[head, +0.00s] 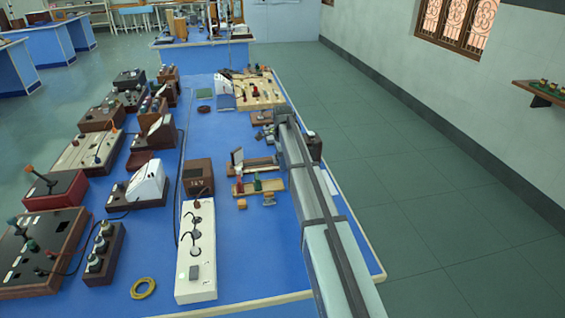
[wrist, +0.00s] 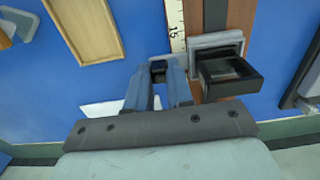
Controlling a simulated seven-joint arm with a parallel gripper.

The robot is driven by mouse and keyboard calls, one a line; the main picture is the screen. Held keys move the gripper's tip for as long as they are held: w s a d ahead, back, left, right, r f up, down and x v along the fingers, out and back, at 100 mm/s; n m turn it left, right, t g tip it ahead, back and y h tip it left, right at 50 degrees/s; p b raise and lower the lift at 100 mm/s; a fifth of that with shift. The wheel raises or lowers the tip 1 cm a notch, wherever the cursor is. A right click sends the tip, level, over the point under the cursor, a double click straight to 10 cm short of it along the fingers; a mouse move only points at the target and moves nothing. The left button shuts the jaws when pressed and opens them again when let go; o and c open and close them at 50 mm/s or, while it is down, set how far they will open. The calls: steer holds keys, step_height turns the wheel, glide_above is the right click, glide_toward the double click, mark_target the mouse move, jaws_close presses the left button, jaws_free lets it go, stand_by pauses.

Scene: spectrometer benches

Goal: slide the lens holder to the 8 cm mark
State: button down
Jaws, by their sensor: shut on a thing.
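In the wrist view, my gripper (wrist: 158,72) has its two blue-grey fingers closed around a small grey and dark piece beside the white ruler (wrist: 174,22). The ruler's 15 mark shows just ahead of the fingers; the 8 mark is not visible. Right of the fingers, a grey block with a black open box, seemingly the lens holder (wrist: 217,44), sits across the brown wooden rail (wrist: 241,14). I cannot tell whether the gripped piece is joined to it. In the head view, my arm hides most of the gripper's surroundings.
A light wooden tray (wrist: 85,25) lies left of the ruler in the wrist view. In the head view, a wooden stand with an upright plate (head: 237,157), a dark box (head: 198,176) and a white switch panel (head: 196,260) stand left of my arm. The table's right edge is close.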

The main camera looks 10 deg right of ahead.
steer(key=shift+d, duration=1)
steer(key=c, duration=1.3)
jaws_free()
steer(key=shift+r, duration=0.1)
step_height(320, 180, up, 14)
steer(key=shift+f, duration=0.2)
